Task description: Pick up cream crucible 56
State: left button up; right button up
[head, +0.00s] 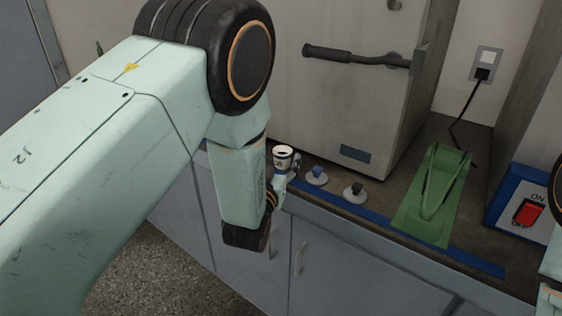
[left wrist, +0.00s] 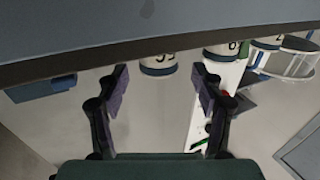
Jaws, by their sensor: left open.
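A small cream crucible (head: 283,153) with a dark inside and a dark band stands upright at the counter's front edge in the head view; its number is too small to read there. My left gripper (head: 285,183) is just below and in front of it, partly hidden by my arm. In the left wrist view my left gripper (left wrist: 160,80) is open and empty. A cream crucible (left wrist: 158,66) shows ahead between its fingertips, its number partly cut off by a dark edge. Another crucible, marked with a number starting with 6 (left wrist: 222,51), is behind the right finger.
A further numbered crucible (left wrist: 266,43) and a clear round vessel (left wrist: 298,60) are at the upper right of the wrist view.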

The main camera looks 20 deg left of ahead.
aim_at(281, 157)
pick_arm(q)
jog(key=w, duration=0.3)
jog(key=shift+w+f+b, duration=0.1)
jog(key=shift+f+b, duration=0.15)
jog(key=shift+b, duration=0.1)
jog(key=shift+w+d+r, duration=0.1)
jog(key=shift+w+r, duration=0.05)
jog(key=shift+w, duration=0.1)
jog(key=shift+r, duration=0.2)
jog(key=shift+w+a+f, duration=0.15)
jog(key=shift+a, duration=0.05)
jog(key=shift+c, duration=0.4)
jog(key=shift+d, duration=0.15)
jog(key=c, duration=1.2)
